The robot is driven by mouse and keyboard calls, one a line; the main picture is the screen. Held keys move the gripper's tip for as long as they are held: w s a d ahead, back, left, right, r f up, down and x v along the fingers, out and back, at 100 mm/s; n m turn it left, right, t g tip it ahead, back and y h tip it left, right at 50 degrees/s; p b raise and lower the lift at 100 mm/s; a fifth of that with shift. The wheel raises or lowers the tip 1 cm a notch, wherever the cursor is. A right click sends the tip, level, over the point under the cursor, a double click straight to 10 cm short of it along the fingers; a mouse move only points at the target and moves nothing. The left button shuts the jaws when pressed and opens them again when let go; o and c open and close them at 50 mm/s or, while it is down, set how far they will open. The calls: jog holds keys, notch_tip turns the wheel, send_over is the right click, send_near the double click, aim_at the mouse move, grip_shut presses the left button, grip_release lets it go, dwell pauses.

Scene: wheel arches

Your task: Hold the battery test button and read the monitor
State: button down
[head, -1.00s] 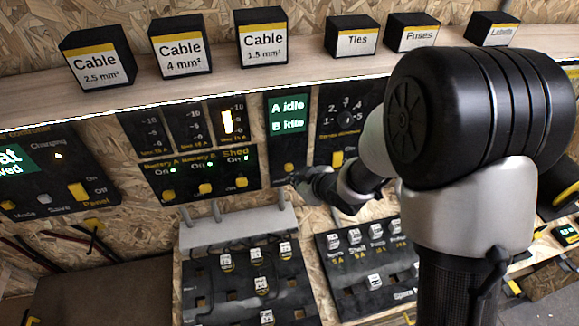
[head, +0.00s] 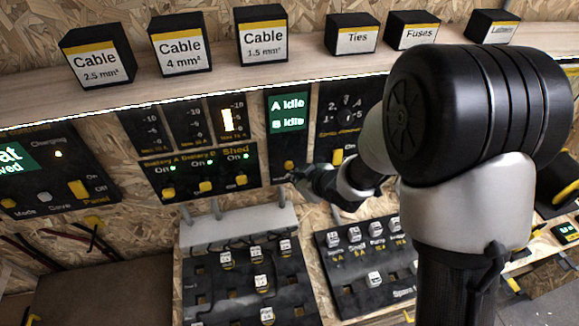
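The battery monitor (head: 288,112) is a narrow black panel with a green screen reading "A idle" and "B idle". A small yellow button (head: 289,165) sits low on that panel, under the screen. My gripper (head: 294,176) is dark and points left at the panel, its tip just below and beside the button. I cannot tell whether the tip touches the button. The fingers are small and dark, so I cannot tell whether they are open or shut.
Left of the monitor is a switch panel (head: 215,172) with yellow toggles and green lights. A fuse board (head: 205,293) is below, another panel (head: 340,105) right. Labelled boxes (head: 262,38) stand on the shelf (head: 215,80) above. My arm hides part of the right side.

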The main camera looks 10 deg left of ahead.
dwell(0.5)
jog(key=shift+w+a, duration=0.2)
jog(key=shift+w, duration=0.2)
jog(key=shift+w+a+p, duration=0.2)
jog(key=shift+w+p, duration=0.2)
dwell(1.3)
jog(key=shift+s, duration=0.15)
dwell(1.3)
jog(key=shift+s+d+b, duration=0.35)
jog(key=shift+s+d, duration=0.05)
jog(key=shift+s, duration=0.25)
jog(key=s, duration=0.1)
jog(key=s+d+b, duration=0.1)
jog(key=s, duration=0.1)
jog(key=s+d, duration=0.1)
jog(key=shift+s, duration=0.25)
jog(key=shift+d, duration=0.1)
dwell(0.4)
